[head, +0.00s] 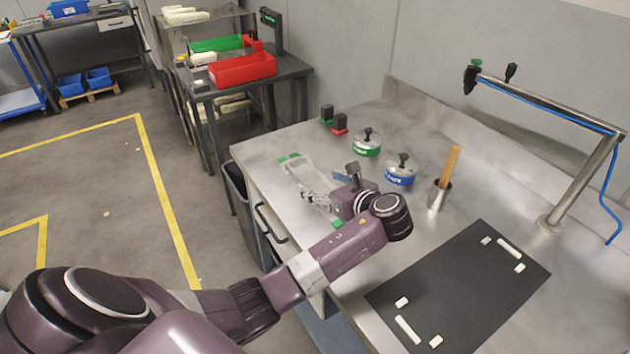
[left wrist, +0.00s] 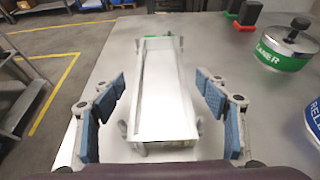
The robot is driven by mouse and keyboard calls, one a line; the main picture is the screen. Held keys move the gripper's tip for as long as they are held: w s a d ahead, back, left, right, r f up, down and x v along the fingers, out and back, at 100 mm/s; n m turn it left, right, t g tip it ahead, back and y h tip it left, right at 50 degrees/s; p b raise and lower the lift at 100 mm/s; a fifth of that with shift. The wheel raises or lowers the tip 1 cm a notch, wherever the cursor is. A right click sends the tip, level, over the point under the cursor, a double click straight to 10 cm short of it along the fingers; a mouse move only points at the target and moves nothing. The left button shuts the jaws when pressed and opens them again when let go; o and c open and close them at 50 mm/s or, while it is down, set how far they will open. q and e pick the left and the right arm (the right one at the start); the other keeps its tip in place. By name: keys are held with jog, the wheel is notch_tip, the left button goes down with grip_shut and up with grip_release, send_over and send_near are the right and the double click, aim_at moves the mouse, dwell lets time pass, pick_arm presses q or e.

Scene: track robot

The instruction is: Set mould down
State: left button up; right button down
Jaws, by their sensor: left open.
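The mould, a long pale metal trough (left wrist: 163,92), lies on the steel bench between green marks; it also shows in the head view (head: 298,172). In the left wrist view it points away from me, with small clamps or tabs along its sides. My left gripper (left wrist: 160,88) is open, its blue-padded fingers on either side of the mould's near part, with gaps visible to both sides. In the head view the left gripper (head: 322,196) is at the near end of the mould and partly hides it. My right gripper is not in view.
A green-labelled tin (head: 366,144), a blue-labelled tin (head: 400,172) and a metal cup (head: 438,196) with a wooden handle stand right of the mould. A black mat (head: 462,290) with several white pieces lies nearer. A blue-hosed arm (head: 560,112) rises at the right.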

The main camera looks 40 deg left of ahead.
pick_arm(q)
jog(key=v, duration=0.7)
jog(key=shift+w, duration=0.1)
jog(key=shift+s+d+r, duration=0.25)
jog(key=shift+d+r, duration=0.05)
jog(key=shift+d, duration=0.2)
